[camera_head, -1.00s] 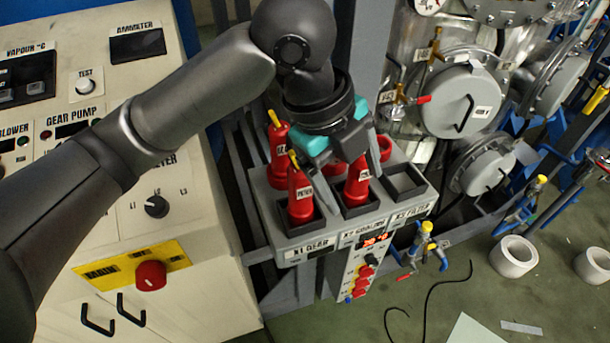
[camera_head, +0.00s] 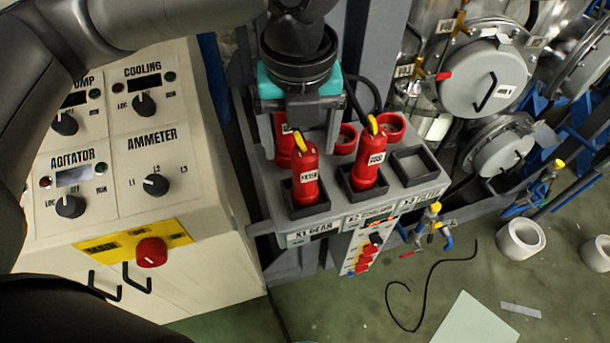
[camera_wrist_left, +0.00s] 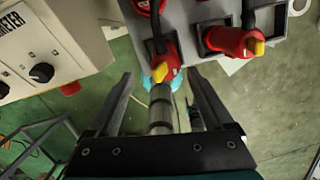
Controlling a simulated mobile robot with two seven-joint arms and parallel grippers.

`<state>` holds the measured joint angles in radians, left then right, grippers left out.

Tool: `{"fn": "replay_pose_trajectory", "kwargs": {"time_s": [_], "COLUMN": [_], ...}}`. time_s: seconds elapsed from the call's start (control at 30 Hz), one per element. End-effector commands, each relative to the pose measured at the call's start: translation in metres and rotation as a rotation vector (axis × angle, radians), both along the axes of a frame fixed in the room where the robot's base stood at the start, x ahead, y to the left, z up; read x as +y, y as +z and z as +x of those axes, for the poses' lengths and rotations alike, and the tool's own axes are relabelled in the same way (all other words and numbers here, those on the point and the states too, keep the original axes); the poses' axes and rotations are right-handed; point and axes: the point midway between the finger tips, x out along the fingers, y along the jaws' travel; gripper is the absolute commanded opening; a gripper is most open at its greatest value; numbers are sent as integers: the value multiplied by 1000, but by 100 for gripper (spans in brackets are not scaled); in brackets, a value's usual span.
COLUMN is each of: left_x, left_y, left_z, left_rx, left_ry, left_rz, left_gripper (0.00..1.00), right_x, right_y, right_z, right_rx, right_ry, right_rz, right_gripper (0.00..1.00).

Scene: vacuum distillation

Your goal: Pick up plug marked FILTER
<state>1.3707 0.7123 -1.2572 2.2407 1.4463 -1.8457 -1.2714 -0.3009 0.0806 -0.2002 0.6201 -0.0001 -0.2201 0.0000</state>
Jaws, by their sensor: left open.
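A red plug (camera_head: 305,180) with a yellow tip stands in the front left socket, above the X1 GEAR plate. Its white label resembles FILTER but is too small to read surely. It also shows in the left wrist view (camera_wrist_left: 164,58), just beyond the fingertips. A second red plug (camera_head: 369,160) stands in the middle socket. A third (camera_head: 283,140) is behind, partly hidden by a finger. My left gripper (camera_head: 299,150) is open, its fingers around the view of the front left plug's top and not visibly gripping it.
The grey socket box (camera_head: 440,195) has an empty right socket (camera_head: 413,164). Red rings (camera_head: 391,126) stand behind. The control cabinet (camera_head: 205,225) is left, with a red knob (camera_head: 151,252). Vessels and pipes (camera_head: 484,82) stand right.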

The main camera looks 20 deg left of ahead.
Motion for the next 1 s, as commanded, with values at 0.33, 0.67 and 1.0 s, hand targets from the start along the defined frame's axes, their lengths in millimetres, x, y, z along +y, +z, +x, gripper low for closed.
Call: {"fn": "replay_pose_trajectory", "kwargs": {"time_s": [0.33, 0.67, 1.0], "left_x": [0, -2, -2], "left_y": [-30, -70, -70], "left_z": [6, 16, 16], "left_rx": [2, 0, -2], "left_ry": [1, 1, 1], "left_rz": [0, -1, -2], "left_gripper": [85, 85, 73], "right_x": [0, 0, 0], "right_y": [-1, -1, -1], "right_z": [-1, 0, 0], "right_rx": [1, 1, 0], "right_ry": [0, 0, -1], "right_rz": [0, 0, 0], "right_gripper": [50, 50, 50]}}
